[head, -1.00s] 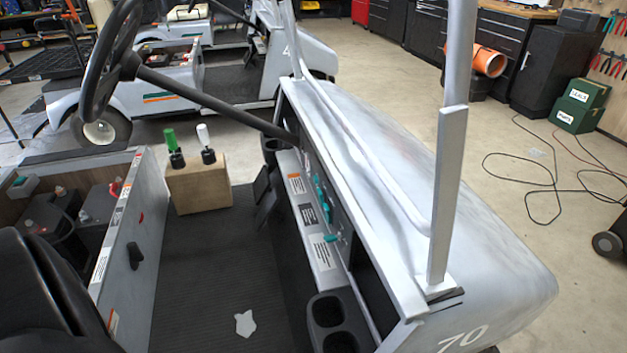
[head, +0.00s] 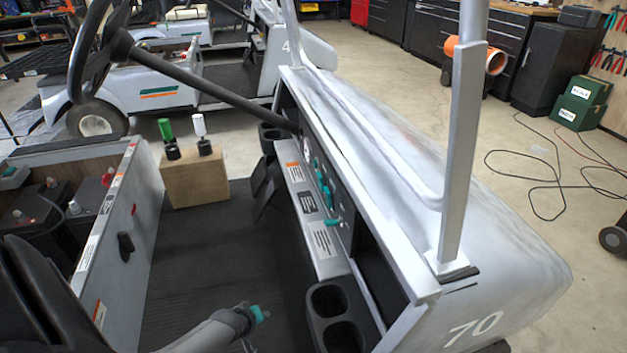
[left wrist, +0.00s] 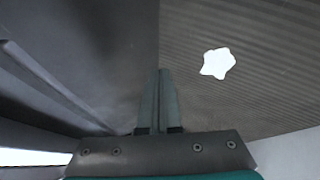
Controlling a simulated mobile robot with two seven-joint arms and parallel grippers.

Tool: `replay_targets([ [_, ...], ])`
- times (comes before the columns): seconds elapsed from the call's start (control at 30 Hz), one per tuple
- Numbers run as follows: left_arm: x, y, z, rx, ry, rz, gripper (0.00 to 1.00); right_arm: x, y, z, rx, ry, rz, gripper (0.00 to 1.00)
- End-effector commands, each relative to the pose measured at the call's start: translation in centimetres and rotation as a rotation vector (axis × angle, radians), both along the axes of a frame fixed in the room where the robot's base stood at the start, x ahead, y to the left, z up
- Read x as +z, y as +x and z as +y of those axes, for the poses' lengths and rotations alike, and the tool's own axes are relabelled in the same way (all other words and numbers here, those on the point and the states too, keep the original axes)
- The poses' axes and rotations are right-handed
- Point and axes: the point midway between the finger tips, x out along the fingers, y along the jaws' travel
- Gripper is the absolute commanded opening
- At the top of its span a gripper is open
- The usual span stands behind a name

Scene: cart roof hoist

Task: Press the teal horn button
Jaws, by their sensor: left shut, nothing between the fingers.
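Several teal controls (head: 323,186) sit on the cart's dash panel in the head view. They are small, and I cannot tell which one is the horn button. A teal lever-like piece (head: 333,222) is the nearest of them. My left gripper (head: 265,314) is low over the footwell, to the left of the dash and below the controls, apart from them. In the left wrist view its fingers (left wrist: 157,78) are together and empty, pointing over the ribbed floor mat. No teal control shows in that view. My right gripper is not in view.
A double cup holder (head: 335,310) stands close to the right of my left gripper. The steering column (head: 200,90) crosses above the footwell. A white patch (left wrist: 218,63) lies on the mat.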

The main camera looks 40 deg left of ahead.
Motion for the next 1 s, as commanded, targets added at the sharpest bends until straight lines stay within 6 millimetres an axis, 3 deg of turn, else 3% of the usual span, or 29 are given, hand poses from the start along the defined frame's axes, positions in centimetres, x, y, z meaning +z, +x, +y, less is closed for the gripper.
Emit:
replay_targets([
  [0.2,3.7,5.6,3.7,0.240,-0.175,-0.187,0.00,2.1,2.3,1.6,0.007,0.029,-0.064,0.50],
  [0.5,10.5,11.9,7.9,0.504,-0.473,-0.441,0.00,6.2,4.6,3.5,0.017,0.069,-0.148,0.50],
  [0.8,19.0,16.7,11.0,0.677,-0.829,-0.673,0.00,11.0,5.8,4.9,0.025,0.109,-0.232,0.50],
  [1.0,24.8,18.6,12.3,0.734,-1.071,-0.788,0.00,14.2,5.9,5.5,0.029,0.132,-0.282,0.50],
])
